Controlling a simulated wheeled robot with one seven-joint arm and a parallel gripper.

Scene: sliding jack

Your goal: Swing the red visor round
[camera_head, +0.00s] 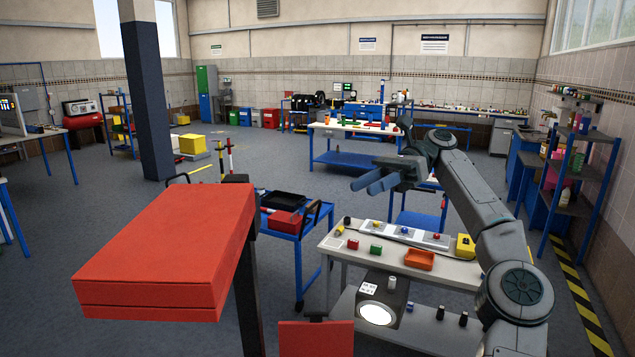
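The red visor (165,245) is a large, flat, box-like red piece close to me at the left. A dark upright post (249,300) stands under its right end. A smaller red panel (316,339) shows at the bottom edge; I cannot tell whether it belongs to the visor. My gripper (363,188) is in the air right of the visor, clear of it, with its blue-grey fingers pointing left. The two fingers show a narrow gap with nothing between them. The visor's far side and underside are hidden.
A white bench (455,270) with small coloured parts and an orange tray (419,260) stands below my arm. A blue cart (292,222) with a red box is behind the visor. A dark pillar (148,100) stands farther back left.

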